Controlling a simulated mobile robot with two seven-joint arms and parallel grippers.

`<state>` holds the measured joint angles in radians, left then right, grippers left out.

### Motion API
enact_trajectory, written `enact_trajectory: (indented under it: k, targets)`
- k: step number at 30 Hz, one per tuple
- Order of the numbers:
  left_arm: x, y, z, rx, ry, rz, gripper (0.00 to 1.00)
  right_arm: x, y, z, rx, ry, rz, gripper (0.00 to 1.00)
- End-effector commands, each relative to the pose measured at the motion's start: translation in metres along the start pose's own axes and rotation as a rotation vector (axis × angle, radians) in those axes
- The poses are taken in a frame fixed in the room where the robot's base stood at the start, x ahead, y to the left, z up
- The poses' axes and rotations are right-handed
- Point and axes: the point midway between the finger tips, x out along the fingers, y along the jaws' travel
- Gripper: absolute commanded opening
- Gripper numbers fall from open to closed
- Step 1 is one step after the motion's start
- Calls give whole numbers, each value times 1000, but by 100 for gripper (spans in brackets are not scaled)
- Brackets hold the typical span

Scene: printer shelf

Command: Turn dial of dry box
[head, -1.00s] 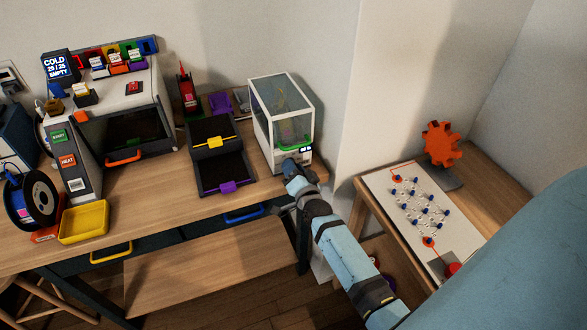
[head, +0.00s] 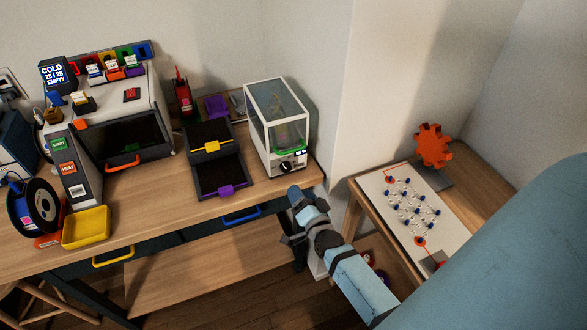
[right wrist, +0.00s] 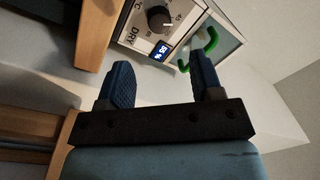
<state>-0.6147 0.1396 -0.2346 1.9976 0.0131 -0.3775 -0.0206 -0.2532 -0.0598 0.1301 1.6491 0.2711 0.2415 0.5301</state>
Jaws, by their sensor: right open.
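The dry box (head: 277,124) is a white-framed case with clear panels and a green handle, standing at the right end of the wooden table. Its round black dial (head: 286,167) is on the lower front panel beside a small display. In the right wrist view the dial (right wrist: 159,18) shows a white pointer mark, next to the word DRY and a lit blue display (right wrist: 162,51). My right gripper (right wrist: 160,82) is open and empty, its two dark blue fingers apart, below and in front of the dial and not touching it. My left gripper is not in view.
A two-part black tray (head: 222,178) with yellow and purple handles stands left of the dry box. A printer (head: 120,125) and a yellow bin (head: 86,227) are farther left. A side table (head: 400,215) with an orange gear (head: 433,145) is at right.

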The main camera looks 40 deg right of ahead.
Motion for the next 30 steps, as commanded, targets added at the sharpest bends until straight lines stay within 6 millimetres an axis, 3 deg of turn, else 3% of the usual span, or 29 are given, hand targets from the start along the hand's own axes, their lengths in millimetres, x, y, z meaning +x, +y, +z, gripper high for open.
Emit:
enact_trajectory:
  k: [3,9,30]
  targets:
    - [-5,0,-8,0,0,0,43,-23,-1,-2,-1,-2,2,60]
    - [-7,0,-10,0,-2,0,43,-42,-1,0,0,-1,0,60]
    - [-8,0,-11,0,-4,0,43,-52,-6,5,-52,-51,-4,60]
